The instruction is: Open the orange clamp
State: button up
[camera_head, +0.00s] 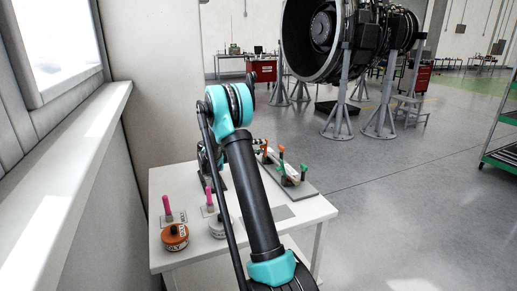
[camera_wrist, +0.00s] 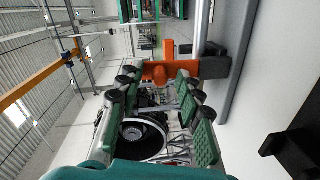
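The orange clamp (camera_wrist: 213,68) shows in the wrist view as an orange handle and block just beyond my fingertips. Its rounded orange end (camera_wrist: 156,72) lies between the two finger lines. My gripper (camera_wrist: 157,80) has green-padded fingers spread apart, with a gap between them. I cannot tell whether a finger touches the orange part. In the head view, clamps with orange and green handles (camera_head: 282,165) stand on a grey plate (camera_head: 306,189) on the white table. My arm hides part of that area, and my gripper is hard to make out there.
The white table (camera_head: 180,262) also holds an orange round container (camera_head: 175,237), a pale one (camera_head: 217,229) and pink-handled pieces (camera_head: 167,206). A wall and ledge (camera_head: 75,150) stand close at left. A turbofan on stands (camera_head: 340,120) is behind.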

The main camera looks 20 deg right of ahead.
jog(key=a+r, duration=0.1)
jog(key=a, duration=1.1)
jog(key=shift+r, duration=0.1)
jog(key=shift+c, duration=0.3)
